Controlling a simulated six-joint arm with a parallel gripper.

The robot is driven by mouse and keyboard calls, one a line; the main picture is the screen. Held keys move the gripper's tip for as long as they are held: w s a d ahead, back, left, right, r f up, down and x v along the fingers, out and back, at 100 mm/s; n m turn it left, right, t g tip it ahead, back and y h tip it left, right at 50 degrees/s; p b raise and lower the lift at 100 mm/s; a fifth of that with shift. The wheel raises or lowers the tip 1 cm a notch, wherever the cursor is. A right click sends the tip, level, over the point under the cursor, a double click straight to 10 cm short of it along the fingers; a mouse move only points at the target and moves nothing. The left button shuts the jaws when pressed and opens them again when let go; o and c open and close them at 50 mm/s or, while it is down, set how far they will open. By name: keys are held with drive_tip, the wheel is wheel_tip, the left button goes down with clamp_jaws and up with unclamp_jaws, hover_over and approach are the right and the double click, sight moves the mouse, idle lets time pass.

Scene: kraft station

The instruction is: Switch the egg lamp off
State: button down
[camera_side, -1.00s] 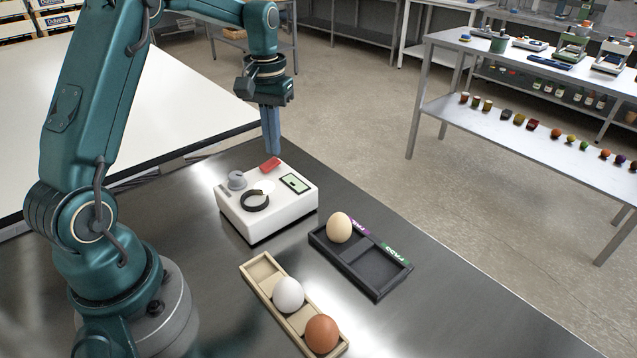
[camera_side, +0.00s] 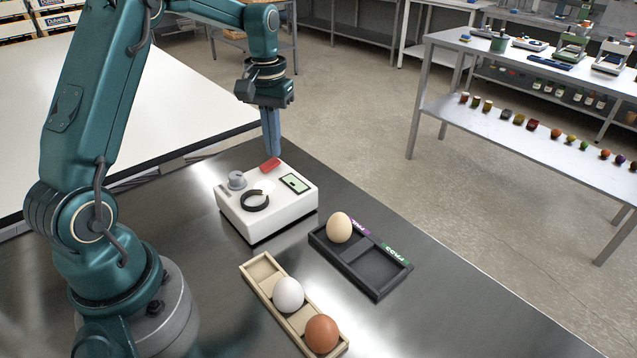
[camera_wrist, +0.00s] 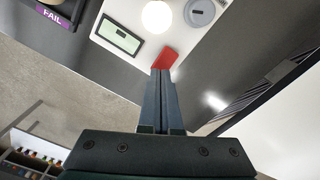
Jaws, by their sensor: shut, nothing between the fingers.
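The egg lamp is a white box (camera_side: 283,215) on the steel table, with a black ring, a grey knob (camera_side: 237,180), a small display (camera_side: 296,184) and a red rocker switch (camera_side: 270,165) on top. Its round light spot (camera_wrist: 157,15) looks bright white in the wrist view. My gripper (camera_side: 276,153) is shut and empty, pointing down with its tips at the red switch. In the wrist view the fingertips (camera_wrist: 162,72) meet the near edge of the red switch (camera_wrist: 166,59); I cannot tell whether they press it.
A dark tray (camera_side: 374,272) with PASS and FAIL labels holds a cream egg (camera_side: 339,227). A beige tray (camera_side: 258,268) in front holds a white egg (camera_side: 288,294) and a brown egg (camera_side: 322,334). Bare table lies right of the trays.

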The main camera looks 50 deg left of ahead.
sight(275, 160)
drive_tip(key=shift+f, duration=0.75)
idle(0.3)
drive_tip(key=shift+r, duration=3.55)
